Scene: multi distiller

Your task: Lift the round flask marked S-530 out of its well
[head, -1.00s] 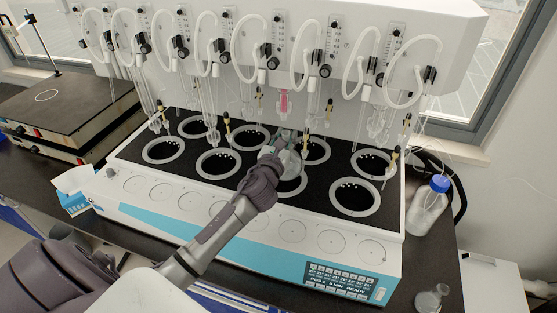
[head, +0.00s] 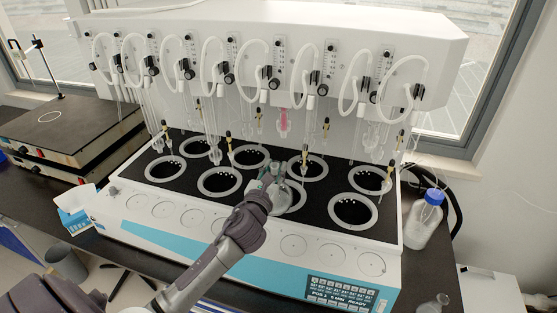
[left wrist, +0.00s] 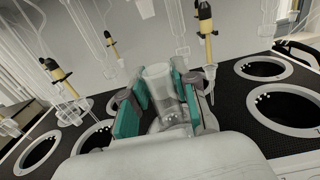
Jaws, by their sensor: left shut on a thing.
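My left gripper (head: 268,177) is shut on the neck of a clear round flask (head: 283,198) at a front-row well of the black-topped distiller. The flask body overlaps the well's pale ring; I cannot tell how far down it sits. In the left wrist view, the green finger pads of the gripper (left wrist: 160,100) stand on both sides of the clear flask neck (left wrist: 158,76). The flask's lower part is hidden there by my wrist. No S-530 marking is legible. My right gripper is not in view.
The distiller (head: 190,228) has several empty ringed wells. Glass tubes and yellow-black fittings (left wrist: 205,30) hang close above and behind the gripper. A blue-capped bottle (head: 426,218) stands at right; a hot plate (head: 70,125) stands at left.

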